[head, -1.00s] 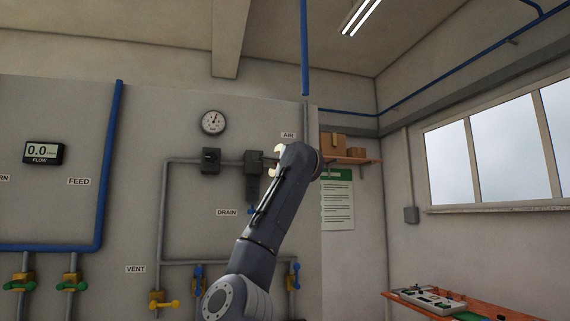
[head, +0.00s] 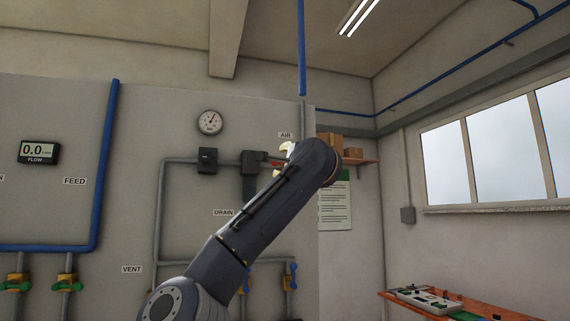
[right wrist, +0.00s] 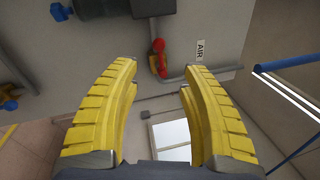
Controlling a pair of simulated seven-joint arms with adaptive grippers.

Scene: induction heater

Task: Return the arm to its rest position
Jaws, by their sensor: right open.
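My right arm (head: 270,210) rises from the bottom of the head view and leans to the right in front of the grey wall panel. Its gripper (head: 283,160) is mostly hidden behind the arm; only pale fingertips show, near the AIR label. In the right wrist view the yellow fingers of the right gripper (right wrist: 160,72) are wide apart with nothing held between them. A bit of red (head: 276,163) shows by the fingertips in the head view. My left gripper is out of view.
The panel carries grey pipes, a round gauge (head: 210,122), a FLOW display (head: 39,152) and several valves low down. A shelf with boxes (head: 354,154) is behind the arm's upper end. An orange bench (head: 480,309) stands at lower right. The space before the window is clear.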

